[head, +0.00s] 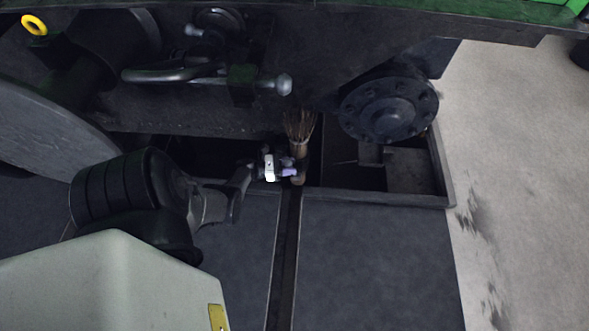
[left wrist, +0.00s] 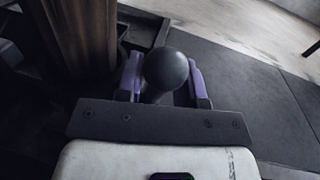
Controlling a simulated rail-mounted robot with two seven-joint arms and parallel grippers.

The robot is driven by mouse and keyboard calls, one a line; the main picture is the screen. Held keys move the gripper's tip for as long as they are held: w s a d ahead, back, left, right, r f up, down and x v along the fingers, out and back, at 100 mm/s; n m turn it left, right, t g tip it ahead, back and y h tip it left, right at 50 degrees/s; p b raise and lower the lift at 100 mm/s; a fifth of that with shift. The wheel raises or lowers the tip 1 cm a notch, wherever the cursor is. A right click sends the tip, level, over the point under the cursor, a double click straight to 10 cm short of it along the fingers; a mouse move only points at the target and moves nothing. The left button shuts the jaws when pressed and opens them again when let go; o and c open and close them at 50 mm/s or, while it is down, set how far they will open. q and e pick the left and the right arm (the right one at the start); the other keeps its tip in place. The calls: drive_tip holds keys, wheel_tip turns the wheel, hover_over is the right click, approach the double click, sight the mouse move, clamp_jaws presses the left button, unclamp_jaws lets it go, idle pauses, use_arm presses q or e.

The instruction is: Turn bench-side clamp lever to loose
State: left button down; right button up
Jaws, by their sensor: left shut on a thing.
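My left gripper (head: 289,168) reaches in from the left in the head view, at the front edge of the dark recess under the tram. In the left wrist view its purple fingers (left wrist: 165,80) stand on both sides of a dark round knob (left wrist: 165,68), which looks like the end of the clamp lever. The gripper is shut on this knob. The lever's shaft and the clamp are mostly hidden behind the knob and the gripper. In the head view I cannot make out the lever apart from the fingers. My right gripper is in neither view.
A brown, ribbed wooden piece (left wrist: 85,35) stands close left of the knob; a brown bristly bundle (head: 300,125) shows beside the gripper. A round bolted flange (head: 388,107) and a ball-ended rod (head: 283,84) are above. Dark floor plates (head: 375,260) lie clear in front.

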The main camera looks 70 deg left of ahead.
use_arm(q)
drive_tip(key=shift+s+a+t, duration=0.15)
drive_tip(key=shift+s+t, duration=0.05)
drive_tip(key=shift+t, duration=0.2)
idle(0.3)
drive_tip(key=c, duration=1)
unclamp_jaws()
drive_tip(key=shift+f, duration=0.1)
drive_tip(key=shift+s, duration=0.2)
